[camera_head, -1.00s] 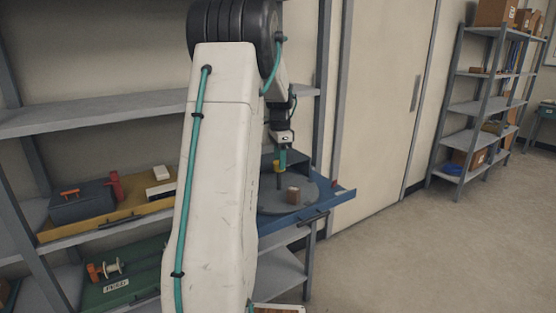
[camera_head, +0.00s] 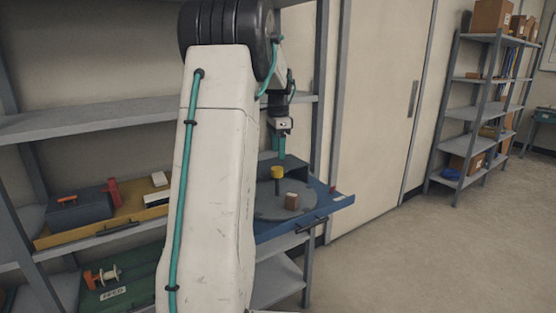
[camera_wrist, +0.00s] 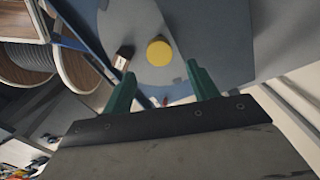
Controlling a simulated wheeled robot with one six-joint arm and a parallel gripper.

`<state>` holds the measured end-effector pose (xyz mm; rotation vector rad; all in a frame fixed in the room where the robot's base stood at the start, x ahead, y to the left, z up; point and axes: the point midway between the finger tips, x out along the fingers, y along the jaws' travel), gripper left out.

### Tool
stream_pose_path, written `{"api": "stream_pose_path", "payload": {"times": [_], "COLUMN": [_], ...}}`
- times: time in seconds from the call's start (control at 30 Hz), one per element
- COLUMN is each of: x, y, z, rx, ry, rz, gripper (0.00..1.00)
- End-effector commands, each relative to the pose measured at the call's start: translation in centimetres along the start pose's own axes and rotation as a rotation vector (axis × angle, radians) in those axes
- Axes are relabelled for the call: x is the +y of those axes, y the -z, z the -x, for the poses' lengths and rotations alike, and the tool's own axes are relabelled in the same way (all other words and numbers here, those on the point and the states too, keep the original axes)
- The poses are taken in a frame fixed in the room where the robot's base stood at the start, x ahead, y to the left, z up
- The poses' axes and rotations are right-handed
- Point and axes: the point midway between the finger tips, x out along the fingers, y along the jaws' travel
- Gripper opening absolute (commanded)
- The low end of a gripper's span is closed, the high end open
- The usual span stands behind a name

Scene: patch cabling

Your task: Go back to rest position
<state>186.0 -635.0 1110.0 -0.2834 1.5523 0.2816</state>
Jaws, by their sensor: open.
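My gripper (camera_head: 281,147) hangs over the blue drawer tray (camera_head: 338,200) at the shelf's right end. Its green fingers are apart and empty, as the wrist view (camera_wrist: 160,85) shows. A yellow-topped peg (camera_head: 277,173) stands on the round grey plate (camera_head: 264,207) below the fingers. It shows as a yellow disc in the wrist view (camera_wrist: 159,53). A small brown block (camera_head: 292,201) sits on the plate to the right of the peg. My arm hides the tray's left part.
A yellow tray (camera_head: 125,220) with a dark toolbox (camera_head: 80,207) is on the shelf at left. A green tray (camera_head: 120,290) with a spool is below it. A shelf post (camera_head: 322,95) stands close behind my gripper. The floor (camera_head: 430,250) at right is clear.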

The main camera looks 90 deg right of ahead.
Motion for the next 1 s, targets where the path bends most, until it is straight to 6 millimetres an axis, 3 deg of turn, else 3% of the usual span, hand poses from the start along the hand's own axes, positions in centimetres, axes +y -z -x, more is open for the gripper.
{"api": "stream_pose_path", "payload": {"times": [0.23, 0.8, 0.93, 1.0], "x": [0.0, 0.0, 0.0, 0.6], "y": [0.0, 0.0, 0.0, -0.3], "z": [1.6, 1.6, 1.6, 0.5], "rx": [0.0, 0.0, 0.001, -0.01], "ry": [0.0, 0.0, 0.001, -0.018], "rz": [0.0, 0.007, 0.082, 0.161], "gripper": [0.59, 0.59, 0.59, 0.59]}}
